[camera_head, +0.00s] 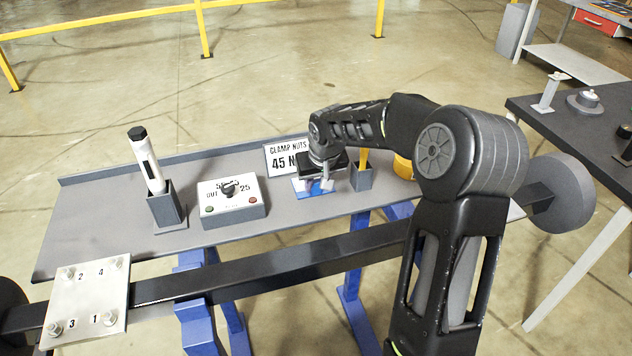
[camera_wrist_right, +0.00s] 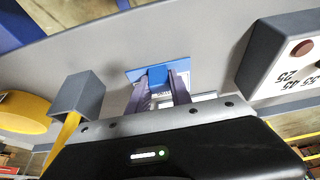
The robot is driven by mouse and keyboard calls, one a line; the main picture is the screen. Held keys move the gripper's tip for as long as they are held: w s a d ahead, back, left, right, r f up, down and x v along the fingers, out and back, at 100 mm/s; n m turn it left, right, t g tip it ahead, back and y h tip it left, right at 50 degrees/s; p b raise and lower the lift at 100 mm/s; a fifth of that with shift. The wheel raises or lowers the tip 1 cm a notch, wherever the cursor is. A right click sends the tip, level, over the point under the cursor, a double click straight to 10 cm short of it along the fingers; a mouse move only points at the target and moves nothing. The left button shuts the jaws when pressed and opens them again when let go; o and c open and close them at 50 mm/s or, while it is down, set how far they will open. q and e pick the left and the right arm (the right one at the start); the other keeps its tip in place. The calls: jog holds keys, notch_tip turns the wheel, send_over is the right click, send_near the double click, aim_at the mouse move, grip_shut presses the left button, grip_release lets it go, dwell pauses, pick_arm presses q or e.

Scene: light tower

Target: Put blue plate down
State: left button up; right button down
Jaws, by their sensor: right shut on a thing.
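The blue plate (camera_head: 299,189) is at the middle of the grey shelf (camera_head: 110,204), in front of the "CLAMP NUTS 45 N" sign (camera_head: 283,156). My right gripper (camera_head: 320,186) comes down over it and partly hides it. In the right wrist view the blue plate (camera_wrist_right: 141,74) shows a raised blue block (camera_wrist_right: 157,75). The fingers of my right gripper (camera_wrist_right: 160,88) are shut on this block. The plate looks flat at the shelf surface, but I cannot tell whether it fully touches. My left gripper is not in view.
A dial box (camera_head: 233,198) and a holder with a white tool (camera_head: 148,165) stand to the left. A grey holder with a yellow handle (camera_head: 362,176) is close on the right, with a yellow round thing (camera_head: 403,167) beyond. A black beam (camera_head: 270,266) runs in front.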

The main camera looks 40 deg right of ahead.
jog(key=shift+f, duration=0.2)
jog(key=c, duration=1.2)
grip_release()
jog(key=shift+r, duration=0.1)
jog(key=shift+o, duration=0.2)
jog(key=shift+r, duration=0.1)
jog(key=v, duration=1.2)
jog(key=shift+b, duration=0.4)
